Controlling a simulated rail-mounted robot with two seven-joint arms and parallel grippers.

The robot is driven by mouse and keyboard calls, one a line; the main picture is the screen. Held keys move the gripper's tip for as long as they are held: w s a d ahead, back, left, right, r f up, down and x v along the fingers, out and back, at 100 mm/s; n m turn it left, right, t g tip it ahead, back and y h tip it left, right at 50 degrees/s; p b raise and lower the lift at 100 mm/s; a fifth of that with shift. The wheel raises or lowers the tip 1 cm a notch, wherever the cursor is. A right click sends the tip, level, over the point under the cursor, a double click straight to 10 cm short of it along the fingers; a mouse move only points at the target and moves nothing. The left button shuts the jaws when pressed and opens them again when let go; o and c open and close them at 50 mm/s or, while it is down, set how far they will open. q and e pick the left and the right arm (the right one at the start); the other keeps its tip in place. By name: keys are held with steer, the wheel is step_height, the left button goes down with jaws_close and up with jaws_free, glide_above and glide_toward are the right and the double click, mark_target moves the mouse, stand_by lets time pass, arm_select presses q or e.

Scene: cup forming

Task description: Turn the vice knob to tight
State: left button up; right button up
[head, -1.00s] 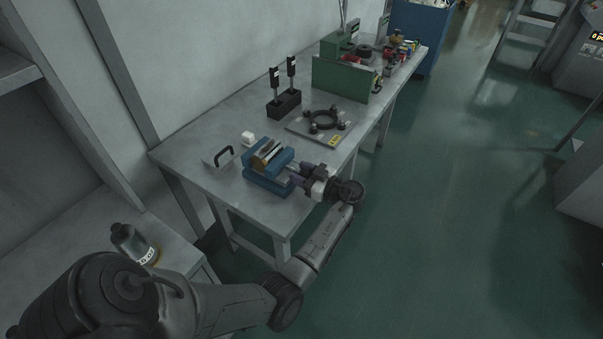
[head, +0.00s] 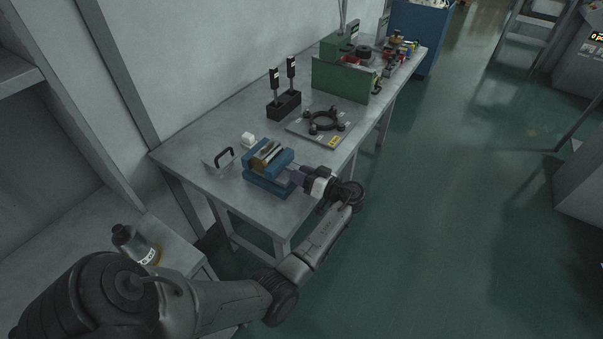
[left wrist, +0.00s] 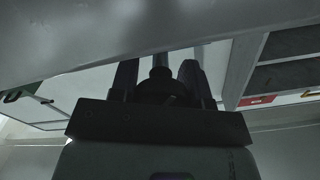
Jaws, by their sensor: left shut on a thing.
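The blue vice (head: 268,169) sits near the front edge of the grey workbench, with a brass-coloured and metal piece (head: 268,150) between its jaws. My left gripper (head: 299,176) reaches in from the bench's right side and is shut on the vice knob at the end of the vice's screw. In the left wrist view the dark round knob (left wrist: 160,88) is between the two fingers, with its shaft running away from me. In the head view the gripper mostly hides the knob. My right gripper is not in either view.
Behind the vice are a plate with a black ring fixture (head: 323,121), a black block with two upright posts (head: 284,103) and a green machine (head: 340,78).

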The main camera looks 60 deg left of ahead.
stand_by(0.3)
arm_select(q)
steer(key=o, duration=0.9)
steer(key=shift+o, duration=0.2)
steer(key=v, duration=1.3)
steer(key=shift+w+d, duration=0.2)
steer(key=shift+d, duration=0.15)
steer(key=shift+f, duration=0.1)
steer(key=shift+m, duration=0.3)
